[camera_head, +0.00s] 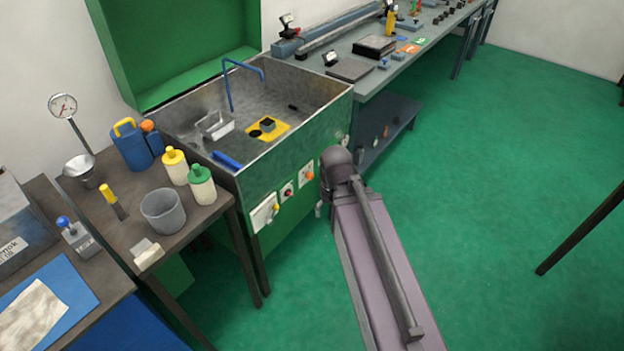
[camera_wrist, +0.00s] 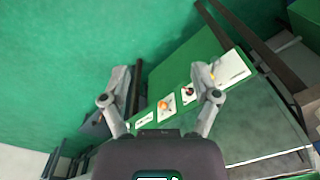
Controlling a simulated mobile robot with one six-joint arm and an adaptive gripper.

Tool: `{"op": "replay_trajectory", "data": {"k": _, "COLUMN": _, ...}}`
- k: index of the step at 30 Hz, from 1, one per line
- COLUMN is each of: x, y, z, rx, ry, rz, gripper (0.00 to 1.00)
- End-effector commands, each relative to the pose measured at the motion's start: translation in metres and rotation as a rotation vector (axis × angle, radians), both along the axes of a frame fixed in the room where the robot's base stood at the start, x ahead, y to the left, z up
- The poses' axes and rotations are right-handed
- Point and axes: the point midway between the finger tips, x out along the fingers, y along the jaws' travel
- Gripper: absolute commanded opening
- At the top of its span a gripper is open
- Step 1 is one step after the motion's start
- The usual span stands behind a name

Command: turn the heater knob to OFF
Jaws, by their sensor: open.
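The green front of the sink cabinet carries white plates with small controls. In the head view these are a yellow-orange knob (camera_head: 275,207), a red knob (camera_head: 288,194) and an orange knob (camera_head: 309,176). I cannot read which one is the heater knob. In the wrist view the orange knob (camera_wrist: 165,104) lies between the two fingers, and the dark red knob (camera_wrist: 187,91) is close to the right finger. My gripper (camera_wrist: 162,72) is open and empty, facing the panel.
The sink (camera_head: 180,118) has a blue tap (camera_head: 230,85) above it. A side table (camera_head: 118,232) with bottles and a grey pot (camera_head: 163,212) stands at left. A long workbench (camera_head: 400,65) runs behind at right.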

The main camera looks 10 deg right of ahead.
Motion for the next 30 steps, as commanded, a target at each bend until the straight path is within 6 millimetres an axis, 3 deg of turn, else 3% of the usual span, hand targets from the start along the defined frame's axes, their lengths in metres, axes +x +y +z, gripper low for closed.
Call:
{"op": "replay_trajectory", "data": {"k": 15, "x": 0.054, "y": 0.017, "z": -0.081, "rx": 0.304, "ry": -0.061, "rz": -0.356, "gripper": 0.79}}
{"op": "replay_trajectory", "data": {"k": 30, "x": 0.115, "y": 0.02, "z": -0.14, "rx": 0.674, "ry": -0.046, "rz": -0.768, "gripper": 0.79}}
